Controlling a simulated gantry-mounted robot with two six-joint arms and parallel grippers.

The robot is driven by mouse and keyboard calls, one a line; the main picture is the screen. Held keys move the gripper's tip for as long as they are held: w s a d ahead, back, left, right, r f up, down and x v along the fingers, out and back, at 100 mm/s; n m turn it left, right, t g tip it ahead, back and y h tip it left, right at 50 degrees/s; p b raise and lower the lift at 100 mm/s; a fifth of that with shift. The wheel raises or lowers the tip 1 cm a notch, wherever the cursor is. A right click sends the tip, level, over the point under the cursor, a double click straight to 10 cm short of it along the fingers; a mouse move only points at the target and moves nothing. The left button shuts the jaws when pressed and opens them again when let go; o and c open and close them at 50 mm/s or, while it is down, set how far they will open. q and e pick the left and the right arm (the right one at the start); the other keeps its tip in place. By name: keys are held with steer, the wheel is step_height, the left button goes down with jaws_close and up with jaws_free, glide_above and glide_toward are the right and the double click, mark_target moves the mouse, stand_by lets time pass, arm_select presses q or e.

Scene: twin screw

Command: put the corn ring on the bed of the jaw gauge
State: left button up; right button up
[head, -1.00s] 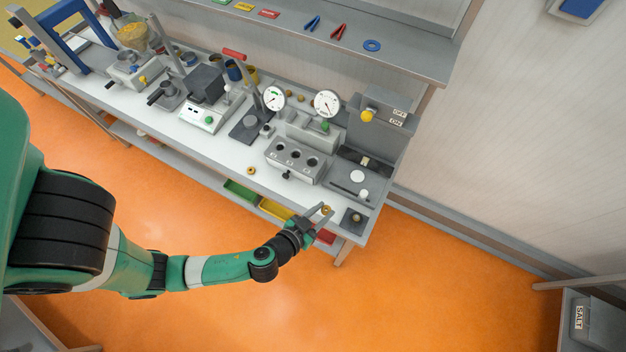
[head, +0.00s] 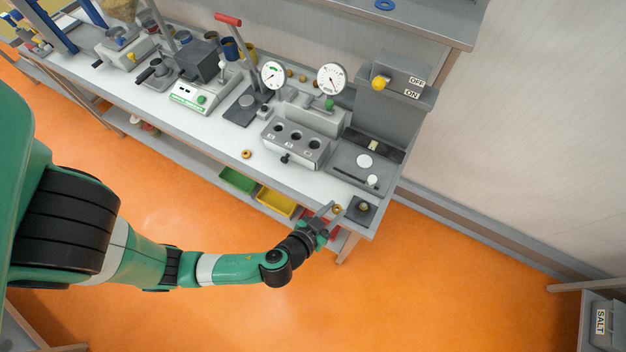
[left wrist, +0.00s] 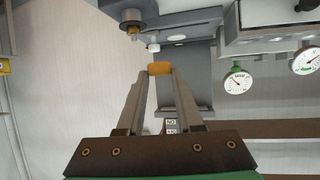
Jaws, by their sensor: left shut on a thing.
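My left gripper (head: 330,209) is shut on a small golden ring, the corn ring (head: 337,208), at the front right corner of the bench. The left wrist view shows the ring (left wrist: 159,69) between the fingertips (left wrist: 159,74). Two round dials stand on the bench: one on a post with a dark base (head: 241,109), one (head: 331,78) above a grey body with a green knob (head: 329,104). I cannot tell for certain which is the jaw gauge, and its bed is not clear. The ring is apart from both. My right gripper is not in view.
A dark square block (head: 362,209) with a small round piece stands just right of the ring. A grey block with several holes (head: 296,145) and a switch box (head: 393,95) stand behind. Another golden ring (head: 246,154) lies on the white bench top, which is clear around it.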

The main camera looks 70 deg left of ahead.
arm_select(q)
steer(key=a+f+b, duration=0.3)
steer(key=a+b, duration=0.2)
steer(key=b, duration=0.3)
glide_above(310, 193)
steer(key=d, duration=0.1)
step_height(310, 193, down, 5)
steer(key=shift+w+d+f+b, duration=0.15)
steer(key=shift+b, duration=0.25)
steer(key=shift+a+f, duration=0.35)
steer(key=shift+f, duration=0.2)
steer(key=shift+a+f+b, duration=0.2)
steer(key=shift+f+b, duration=0.05)
steer(key=shift+f, duration=0.4)
steer(key=shift+a+f+b, duration=0.15)
steer(key=shift+f+b, duration=0.1)
steer(key=shift+f, duration=0.7)
steer(key=o, duration=0.9)
